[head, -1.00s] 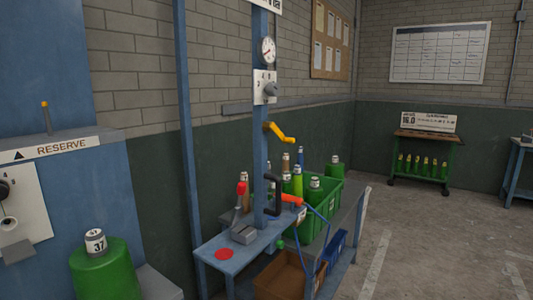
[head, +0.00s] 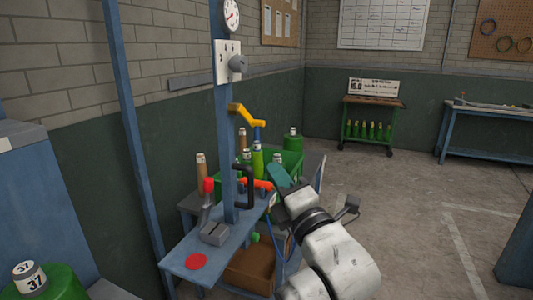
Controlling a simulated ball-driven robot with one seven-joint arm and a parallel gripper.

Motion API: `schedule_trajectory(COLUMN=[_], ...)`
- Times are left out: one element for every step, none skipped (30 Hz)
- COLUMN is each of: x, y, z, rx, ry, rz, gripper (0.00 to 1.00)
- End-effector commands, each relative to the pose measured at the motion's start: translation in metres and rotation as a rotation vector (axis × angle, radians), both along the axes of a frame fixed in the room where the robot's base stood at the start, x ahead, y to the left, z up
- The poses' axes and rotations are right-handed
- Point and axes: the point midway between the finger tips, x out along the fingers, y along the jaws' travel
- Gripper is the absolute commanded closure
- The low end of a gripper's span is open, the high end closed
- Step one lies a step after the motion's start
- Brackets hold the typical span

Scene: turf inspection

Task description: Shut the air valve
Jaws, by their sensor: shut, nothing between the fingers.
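A yellow lever handle (head: 243,115), which looks like the air valve's handle, is on the blue post (head: 227,150), below the gauge and the dial plate. It slants down to the right, with its outer end bent.
A round gauge (head: 231,14) and a plate with a grey knob (head: 238,63) are higher on the post. A red-tipped lever (head: 208,187) stands on the blue bench (head: 187,254). Open floor lies to the right.

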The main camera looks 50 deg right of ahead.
Motion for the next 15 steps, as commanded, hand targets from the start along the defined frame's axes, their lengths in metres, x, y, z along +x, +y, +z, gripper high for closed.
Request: schedule_trajectory(x=[0.005, 0.009, 0.014, 0.019, 0.024, 0.031, 0.036, 0.041, 0.049, 0.054, 0.059, 0.066, 0.071, 0.077, 0.083], y=[-0.002, -0.004, -0.006, -0.008, -0.010, -0.013, -0.015, -0.017, -0.020, -0.022, -0.024, -0.027, -0.029, -0.031, -0.033], z=[0.003, 0.004, 0.006, 0.008, 0.010, 0.012, 0.014, 0.016, 0.018, 0.020, 0.021, 0.024, 0.025, 0.027, 0.029], rx=[0.000, 0.000, 0.001, 0.002, 0.002, 0.002, 0.002, 0.002, 0.002, 0.003, 0.003, 0.004, 0.004, 0.004, 0.005], ry=[0.001, 0.001, 0.000, 0.001, 0.001, 0.002, 0.001, 0.002, 0.003, 0.001, 0.002, 0.002, 0.002, 0.003, 0.003], rz=[0.000, 0.000, 0.000, 0.000, 0.000, -0.001, 0.000, -0.001, 0.000, 0.001, 0.001, 0.001, 0.001, 0.002, 0.002], gripper=[1.00, 1.00, 1.00, 1.00, 1.00, 1.00, 1.00, 1.00, 1.00, 1.00, 1.00, 1.00, 1.00, 1.00, 1.00])
